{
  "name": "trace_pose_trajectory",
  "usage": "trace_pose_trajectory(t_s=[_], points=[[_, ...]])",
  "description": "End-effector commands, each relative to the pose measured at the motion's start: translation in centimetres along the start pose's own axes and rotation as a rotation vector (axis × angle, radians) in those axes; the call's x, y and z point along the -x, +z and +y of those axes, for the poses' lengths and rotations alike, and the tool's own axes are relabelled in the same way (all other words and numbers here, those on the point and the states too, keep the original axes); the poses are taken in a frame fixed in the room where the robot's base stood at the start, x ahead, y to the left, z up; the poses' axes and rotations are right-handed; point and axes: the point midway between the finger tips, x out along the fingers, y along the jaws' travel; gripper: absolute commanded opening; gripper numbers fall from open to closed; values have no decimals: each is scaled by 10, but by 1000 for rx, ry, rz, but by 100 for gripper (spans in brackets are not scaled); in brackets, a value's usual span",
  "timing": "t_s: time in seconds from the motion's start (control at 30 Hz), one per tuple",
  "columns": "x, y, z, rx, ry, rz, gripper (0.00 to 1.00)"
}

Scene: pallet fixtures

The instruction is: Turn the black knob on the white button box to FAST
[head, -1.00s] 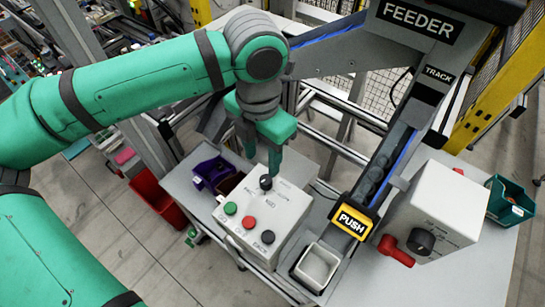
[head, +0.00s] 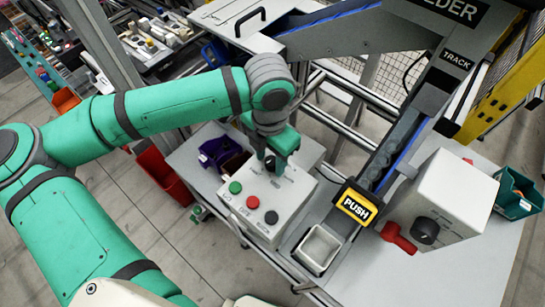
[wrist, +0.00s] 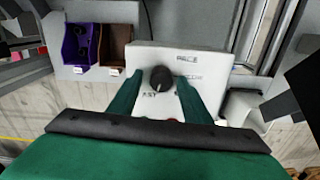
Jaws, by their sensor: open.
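The white button box (head: 292,205) stands on the grey table, with a green, a red and a black button on its top. Its black knob (head: 270,163) is partly hidden by my gripper (head: 274,160) in the head view. In the wrist view the round knob (wrist: 161,78) sits between the two green fingers of my open gripper (wrist: 160,75), one on each side with visible gaps. A small light mark shows on the knob; its exact direction is hard to tell. Printed labels lie around it, small and partly blurred.
A purple bin (head: 217,150) and a brown bin stand beside the box at the left. A grey tray (head: 318,248), a yellow PUSH sign (head: 356,205) and a second white box with a red lever (head: 398,238) stand to the right.

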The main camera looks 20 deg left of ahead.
Motion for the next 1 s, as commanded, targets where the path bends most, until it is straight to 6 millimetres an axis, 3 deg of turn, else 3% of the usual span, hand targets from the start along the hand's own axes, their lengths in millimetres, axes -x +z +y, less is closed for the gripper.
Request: trace_pose_trajectory(t_s=[0.2, 0.37, 0.4, 1.0], points=[[0, 2, -2, -7, 0, 0, 44], [0, 3, -3, -9, 0, 0, 6], [0, 3, -3, -10, 0, 0, 3], [0, 4, -3, -207, -1, -3, 3]])
